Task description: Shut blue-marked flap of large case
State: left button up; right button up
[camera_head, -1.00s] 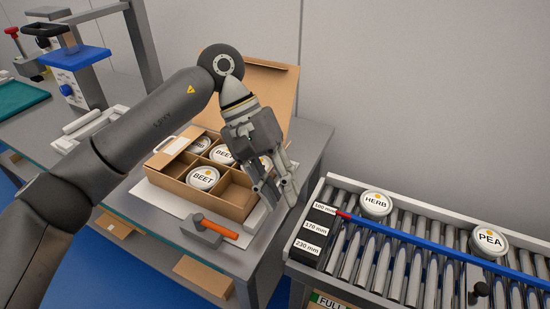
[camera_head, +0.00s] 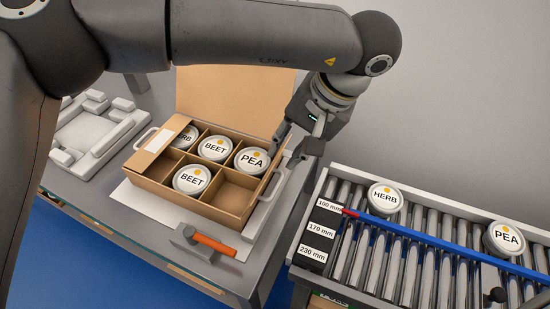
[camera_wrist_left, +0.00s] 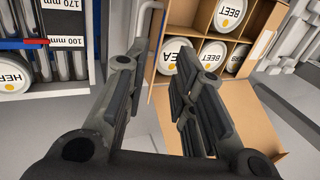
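The open cardboard case (camera_head: 205,205) stands on the grey table, its cells partly filled with labelled tubs. A large flap (camera_head: 220,95) stands up at its back, and a smaller flap (camera_head: 158,148) lies over its left end. No blue mark shows on either. My left gripper (camera_head: 293,148) is at the case's back right corner, beside the PEA tub (camera_head: 252,160). In the left wrist view its fingers (camera_wrist_left: 157,62) are apart with nothing between them. There the large flap (camera_wrist_left: 265,125) lies at lower right, partly behind a finger. My right gripper is out of view.
The roller conveyor (camera_head: 420,262) with a HERB tub (camera_head: 384,196) and another PEA tub (camera_head: 503,239) stands at right. Grey fixtures (camera_head: 95,130) stand left of the case.

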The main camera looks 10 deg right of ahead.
aim_at(273, 166)
pick_arm(q)
jog(key=x, duration=0.6)
jog(key=shift+w+p, duration=0.1)
jog(key=shift+p, duration=0.3)
jog(key=shift+w+a+f, duration=0.1)
jog(key=shift+a+f, duration=0.1)
jog(key=shift+f, duration=0.3)
grip_shut()
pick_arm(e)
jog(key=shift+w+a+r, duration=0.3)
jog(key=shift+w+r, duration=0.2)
